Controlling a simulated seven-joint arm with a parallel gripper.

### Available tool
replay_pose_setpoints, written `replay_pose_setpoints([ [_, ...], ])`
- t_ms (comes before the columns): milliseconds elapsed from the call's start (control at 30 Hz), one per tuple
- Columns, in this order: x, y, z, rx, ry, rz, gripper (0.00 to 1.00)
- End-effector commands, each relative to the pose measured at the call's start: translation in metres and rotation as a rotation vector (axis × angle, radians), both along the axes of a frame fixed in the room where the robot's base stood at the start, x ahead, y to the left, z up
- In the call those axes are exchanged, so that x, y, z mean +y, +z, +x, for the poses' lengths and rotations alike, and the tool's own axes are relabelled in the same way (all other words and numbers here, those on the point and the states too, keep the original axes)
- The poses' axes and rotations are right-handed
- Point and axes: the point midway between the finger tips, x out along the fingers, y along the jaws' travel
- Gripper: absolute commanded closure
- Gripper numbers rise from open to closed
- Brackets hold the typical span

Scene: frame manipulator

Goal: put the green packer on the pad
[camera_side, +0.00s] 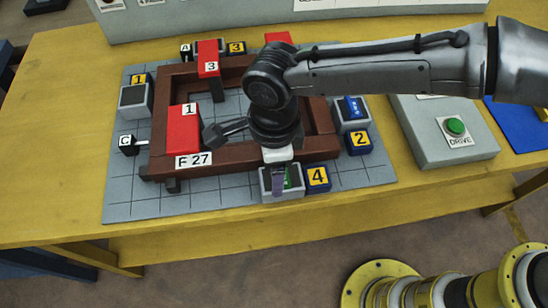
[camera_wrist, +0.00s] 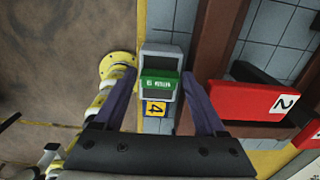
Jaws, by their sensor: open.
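The green packer (camera_wrist: 160,85) is a small green block with white lettering. It sits at a grey, dark-topped block (camera_wrist: 158,50) beside the yellow 4 label. In the side view the green packer (camera_side: 289,178) is partly hidden behind a finger of my gripper (camera_side: 277,182). My gripper (camera_wrist: 158,76) is open, with its two purple fingers on either side of the packer. I cannot tell whether they touch it. A similar grey block with a bare dark top (camera_side: 134,96) stands at label 1. Which surface is the pad, I cannot tell.
A brown frame (camera_side: 225,165) with red clamps (camera_side: 184,130) lies on the grey gridded plate (camera_side: 130,205), just behind my gripper. A blue packer (camera_side: 352,107) sits at label 2. A control box with a green DRIVE button (camera_side: 455,127) stands at right.

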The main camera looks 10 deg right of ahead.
Motion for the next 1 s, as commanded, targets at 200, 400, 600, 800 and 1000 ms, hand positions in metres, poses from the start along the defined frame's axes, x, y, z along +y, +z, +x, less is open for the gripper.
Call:
replay_pose_setpoints([
  [200, 0.001, 0.026, 0.0, -0.003, 0.0, 0.004, 0.27],
  [400, 0.001, 0.067, 0.001, -0.003, 0.0, 0.005, 0.27],
  [600, 0.0, 0.103, 0.0, -0.002, 0.0, 0.003, 0.27],
  [800, 0.0, 0.121, 0.0, 0.0, 0.0, 0.0, 0.27],
  [1000, 0.0, 0.124, 0.0, 0.0, 0.0, 0.0, 0.27],
])
